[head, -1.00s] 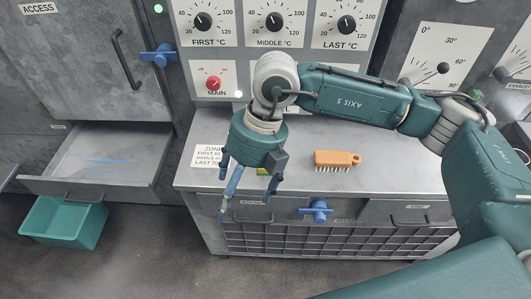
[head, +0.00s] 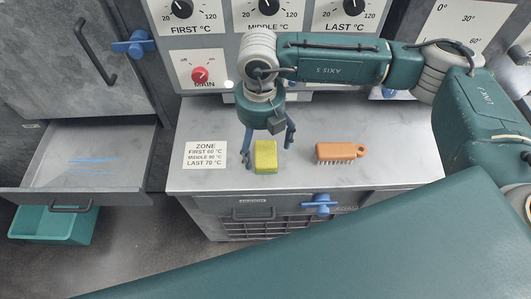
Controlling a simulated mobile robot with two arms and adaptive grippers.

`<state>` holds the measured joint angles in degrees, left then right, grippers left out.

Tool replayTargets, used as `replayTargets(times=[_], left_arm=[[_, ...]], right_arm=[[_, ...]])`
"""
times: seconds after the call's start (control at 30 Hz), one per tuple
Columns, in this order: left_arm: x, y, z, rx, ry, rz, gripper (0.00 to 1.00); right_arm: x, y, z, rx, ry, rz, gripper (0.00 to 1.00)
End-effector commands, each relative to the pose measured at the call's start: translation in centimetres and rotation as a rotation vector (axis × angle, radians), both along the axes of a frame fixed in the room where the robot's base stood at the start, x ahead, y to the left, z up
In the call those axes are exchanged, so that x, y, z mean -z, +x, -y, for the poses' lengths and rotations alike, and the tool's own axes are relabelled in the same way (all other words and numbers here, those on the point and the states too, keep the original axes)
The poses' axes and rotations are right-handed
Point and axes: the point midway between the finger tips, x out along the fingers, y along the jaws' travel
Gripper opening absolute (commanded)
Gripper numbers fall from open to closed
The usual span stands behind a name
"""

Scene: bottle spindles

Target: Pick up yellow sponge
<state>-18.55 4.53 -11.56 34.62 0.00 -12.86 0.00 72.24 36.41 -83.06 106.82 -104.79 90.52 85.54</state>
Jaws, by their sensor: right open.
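The yellow sponge (head: 265,157) stands on the grey worktop (head: 400,150), a little left of its middle. My right gripper (head: 268,144) points down at the sponge, with its blue fingers spread open. One finger is at the sponge's left side and the other is to its right, with a gap on the right. I cannot tell whether the left finger touches the sponge. My left gripper is not in view.
An orange brush (head: 338,152) lies right of the sponge. A zone card (head: 206,155) lies to its left. The control panel (head: 215,60) rises behind. An open drawer (head: 95,165) and a teal bin (head: 55,224) are at left. My teal arm link crosses the lower right.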

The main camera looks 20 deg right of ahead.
Motion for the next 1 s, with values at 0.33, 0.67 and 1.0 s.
replayTargets(times=[0.33, 0.67, 1.0], left_arm=[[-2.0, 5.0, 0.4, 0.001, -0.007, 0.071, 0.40], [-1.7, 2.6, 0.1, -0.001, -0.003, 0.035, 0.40], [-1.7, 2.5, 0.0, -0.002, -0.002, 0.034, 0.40]], right_arm=[[4.2, 0.2, -0.1, 0.000, 0.000, -0.002, 0.89], [4.4, 0.3, -0.1, 0.000, 0.001, -0.002, 0.69], [4.3, 0.3, -0.1, 0.000, 0.001, -0.002, 0.52]])
